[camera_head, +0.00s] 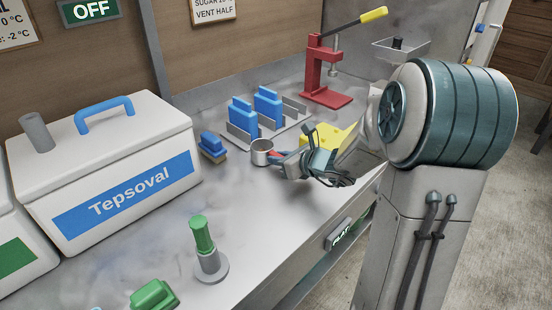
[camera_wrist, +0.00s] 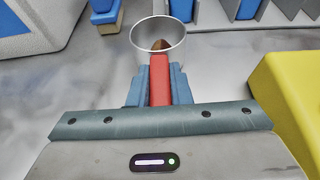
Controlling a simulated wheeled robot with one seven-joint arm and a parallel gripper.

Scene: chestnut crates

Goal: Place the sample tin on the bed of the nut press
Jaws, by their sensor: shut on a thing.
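The sample tin (camera_head: 262,151) is a small round metal cup with a red handle; in the wrist view its rim (camera_wrist: 159,32) shows with a brown nut inside. My gripper (camera_head: 282,159) is shut on the red handle, which lies between its two blue fingers in the wrist view (camera_wrist: 159,80). The tin is upright, low over the counter; I cannot tell whether it touches. The red nut press (camera_head: 313,62) stands at the back of the counter, its yellow-tipped lever raised. Its flat red bed (camera_head: 328,98) looks empty, behind and to the right of the tin.
A rack (camera_head: 292,126) with blue blocks stands between tin and press. A blue brush (camera_head: 212,147) lies left of the tin, a yellow block (camera_head: 325,137) right of it. A white Tepsoval cooler (camera_head: 115,165) stands left, a green-handled tool (camera_head: 204,245) in front.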

